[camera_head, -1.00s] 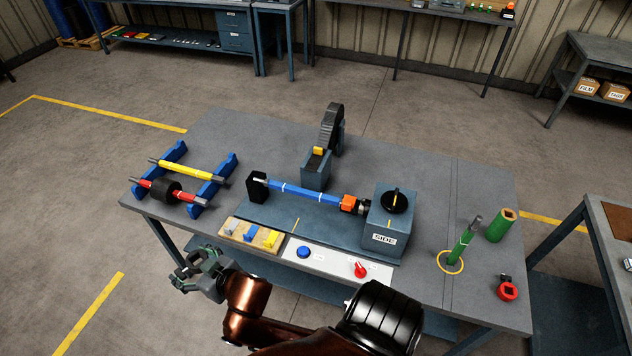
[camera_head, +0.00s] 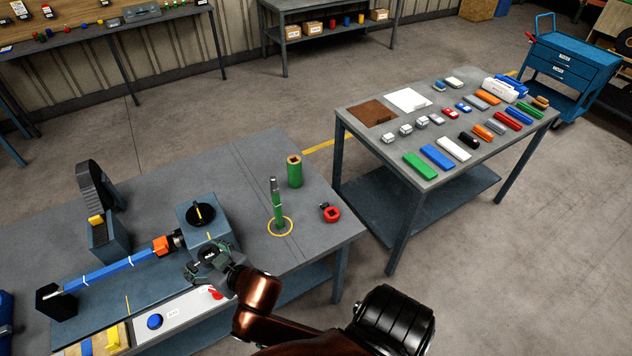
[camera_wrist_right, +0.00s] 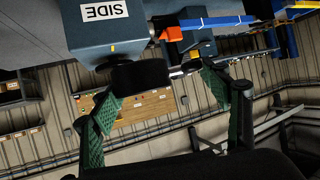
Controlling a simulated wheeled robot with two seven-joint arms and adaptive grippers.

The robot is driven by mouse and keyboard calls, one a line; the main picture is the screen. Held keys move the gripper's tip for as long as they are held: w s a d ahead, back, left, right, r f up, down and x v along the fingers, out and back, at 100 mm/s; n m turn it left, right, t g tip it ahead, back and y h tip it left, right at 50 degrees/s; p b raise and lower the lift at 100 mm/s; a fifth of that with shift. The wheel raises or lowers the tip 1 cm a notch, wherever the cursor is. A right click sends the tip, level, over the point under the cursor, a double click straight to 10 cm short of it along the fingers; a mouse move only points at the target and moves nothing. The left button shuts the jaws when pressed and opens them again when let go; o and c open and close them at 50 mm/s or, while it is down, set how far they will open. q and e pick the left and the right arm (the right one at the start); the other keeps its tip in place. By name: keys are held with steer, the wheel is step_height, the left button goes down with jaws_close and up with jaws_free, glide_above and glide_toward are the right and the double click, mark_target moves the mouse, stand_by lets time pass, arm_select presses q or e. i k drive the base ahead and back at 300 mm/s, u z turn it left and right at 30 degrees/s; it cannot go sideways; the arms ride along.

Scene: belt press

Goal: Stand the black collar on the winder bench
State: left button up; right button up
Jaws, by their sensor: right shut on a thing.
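My right gripper (camera_head: 211,254) is held above the front of the bench, in front of the grey-blue SIDE box. It is shut on the black collar (camera_wrist_right: 142,75), which shows as a dark round piece between the green finger pads in the wrist view. In the head view the fingers hide most of the collar. My left gripper is not in view.
The SIDE box (camera_head: 222,215) with its black knob (camera_head: 201,214) stands behind my gripper. A blue bar (camera_head: 110,272) runs left of it. A green tube (camera_head: 294,171) and a red collar (camera_head: 331,214) stand near the right end. Bare bench top lies around the ring.

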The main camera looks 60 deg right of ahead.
mark_target(316, 198)
steer(key=z, duration=1.5)
steer(key=i, duration=1)
steer(key=u, duration=0.05)
